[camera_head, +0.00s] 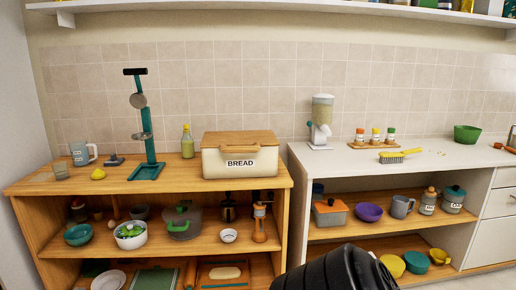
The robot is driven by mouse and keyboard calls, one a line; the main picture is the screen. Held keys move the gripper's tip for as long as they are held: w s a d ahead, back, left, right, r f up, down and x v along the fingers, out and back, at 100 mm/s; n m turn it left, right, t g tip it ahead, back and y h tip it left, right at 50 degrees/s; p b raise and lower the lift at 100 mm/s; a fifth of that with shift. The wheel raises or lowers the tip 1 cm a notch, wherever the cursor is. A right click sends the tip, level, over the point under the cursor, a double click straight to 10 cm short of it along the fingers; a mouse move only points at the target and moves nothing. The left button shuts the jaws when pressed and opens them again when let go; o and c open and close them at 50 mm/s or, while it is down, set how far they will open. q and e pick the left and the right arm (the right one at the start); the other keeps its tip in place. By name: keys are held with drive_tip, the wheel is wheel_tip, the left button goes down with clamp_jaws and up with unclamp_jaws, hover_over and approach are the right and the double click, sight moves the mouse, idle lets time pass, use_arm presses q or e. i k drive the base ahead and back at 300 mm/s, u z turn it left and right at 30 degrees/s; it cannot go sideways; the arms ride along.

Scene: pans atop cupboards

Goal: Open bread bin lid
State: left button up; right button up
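The cream bread bin (218,166), marked "BREAD" in black, stands on the wooden cupboard top (130,182), near its right end. Its wooden lid (238,136) lies flat on top and looks closed. A wooden handle (240,148) shows at the lid's front edge, above the lettering. Neither of my grippers is in view. A black ribbed part, which seems to be my own arm, shows at the bottom edge, below the bin and right of it. It does not touch the bin.
A green bottle (187,145) stands just left of the bin, and a tall teal stand (148,150) farther left. The white counter (350,160) to the right bears a dispenser (321,118), spice jars and a yellow brush (400,155). The shelves below hold several pots and bowls.

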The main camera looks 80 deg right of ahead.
sight(241, 141)
drive_tip(key=z, duration=2.4)
